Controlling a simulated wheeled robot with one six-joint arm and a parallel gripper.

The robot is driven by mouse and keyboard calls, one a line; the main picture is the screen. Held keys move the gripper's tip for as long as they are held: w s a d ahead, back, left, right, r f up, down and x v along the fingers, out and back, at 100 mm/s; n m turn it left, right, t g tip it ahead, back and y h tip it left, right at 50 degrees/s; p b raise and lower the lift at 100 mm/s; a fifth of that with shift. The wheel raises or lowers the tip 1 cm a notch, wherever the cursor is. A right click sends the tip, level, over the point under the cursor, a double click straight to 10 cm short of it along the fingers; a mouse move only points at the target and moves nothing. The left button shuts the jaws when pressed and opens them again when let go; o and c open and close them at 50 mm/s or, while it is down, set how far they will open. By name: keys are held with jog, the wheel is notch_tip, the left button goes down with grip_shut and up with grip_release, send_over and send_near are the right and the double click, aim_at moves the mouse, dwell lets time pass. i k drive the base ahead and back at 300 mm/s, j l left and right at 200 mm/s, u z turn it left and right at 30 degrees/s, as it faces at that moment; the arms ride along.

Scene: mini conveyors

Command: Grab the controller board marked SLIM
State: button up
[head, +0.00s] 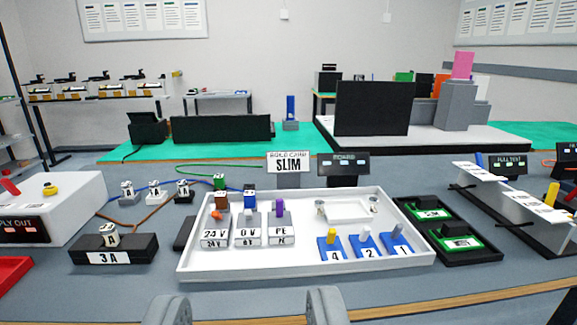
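Two green boards lie in black trays right of the white tray: a far board (430,214) and a near board (461,243). Each has a black block and a small white label, too small to read surely, so I cannot tell which is marked SLIM. A white card reading SLIM (288,164) stands behind the white tray. My gripper (246,301) shows at the bottom edge, its two grey fingers wide apart with nothing between them. It is on the near side of the white tray, left of and apart from both boards.
The white tray (300,268) holds blocks marked 24V, 0V and PE, blue pieces marked 4, 2 and 1, and a white fixture. A black screen (343,164) stands behind it. A black 3A block (112,250) is left; a white-topped rack (515,205) is right of the boards.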

aim_at(426, 207)
jog(key=i+z, duration=0.1)
jog(key=z, duration=0.25)
jog(key=i+l+z, duration=0.1)
jog(key=z, duration=0.2)
jog(key=i+z, duration=0.2)
jog(key=z, duration=0.15)
